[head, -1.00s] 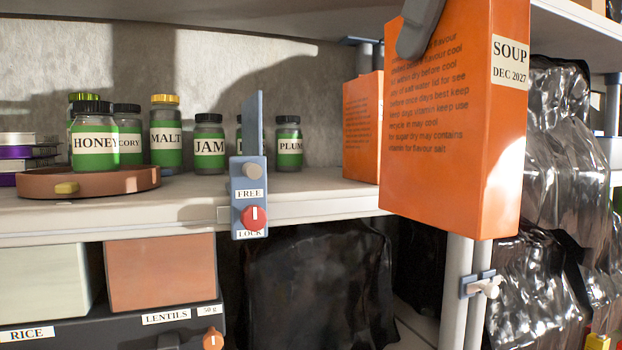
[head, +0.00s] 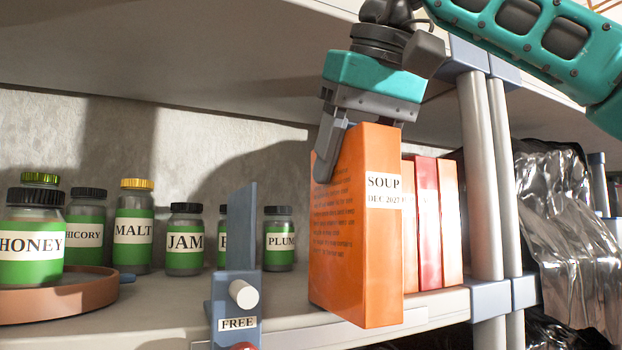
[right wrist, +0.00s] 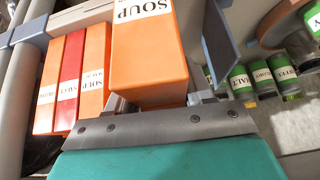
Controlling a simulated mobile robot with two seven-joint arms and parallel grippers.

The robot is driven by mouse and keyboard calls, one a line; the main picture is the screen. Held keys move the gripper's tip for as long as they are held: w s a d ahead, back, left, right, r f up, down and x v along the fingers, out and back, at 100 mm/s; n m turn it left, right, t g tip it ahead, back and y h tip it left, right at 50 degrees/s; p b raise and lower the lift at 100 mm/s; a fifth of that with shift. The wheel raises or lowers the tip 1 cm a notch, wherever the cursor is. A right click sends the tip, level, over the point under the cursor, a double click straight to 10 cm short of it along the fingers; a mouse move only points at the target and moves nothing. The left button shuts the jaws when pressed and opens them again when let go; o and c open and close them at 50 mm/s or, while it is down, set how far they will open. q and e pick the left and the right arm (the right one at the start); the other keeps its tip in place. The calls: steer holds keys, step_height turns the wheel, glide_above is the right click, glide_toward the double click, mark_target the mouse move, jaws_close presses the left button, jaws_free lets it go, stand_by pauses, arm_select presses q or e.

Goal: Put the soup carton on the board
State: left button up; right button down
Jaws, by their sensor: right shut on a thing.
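The orange soup carton (head: 365,235), labelled SOUP, is upright with a slight tilt in the head view. My right gripper (head: 345,150) is shut on its upper part from above. The carton also shows in the right wrist view (right wrist: 148,55) between the fingers of my gripper (right wrist: 160,103). The pale shelf board (head: 165,312) runs below the jars and cartons. The carton's lower end overlaps the board's front edge in the picture; I cannot tell whether it touches the board. My left gripper is not in view.
A row of orange and red cartons (head: 428,225) stands right of the held carton. A blue upright divider with a FREE label (head: 237,322) stands to its left. Several green-labelled jars (head: 185,240) stand farther left, some on a brown round tray (head: 60,305). Grey posts (head: 485,170) are at right.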

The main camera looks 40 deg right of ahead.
steer(key=w+d+p, duration=0.1)
steer(key=w+d, duration=0.2)
steer(key=w, duration=0.6)
steer(key=shift+w, duration=0.25)
steer(key=shift+c, duration=2)
jaws_free()
steer(key=shift+f, duration=0.15)
steer(key=shift+v, duration=3.85)
steer(key=shift+a, duration=0.1)
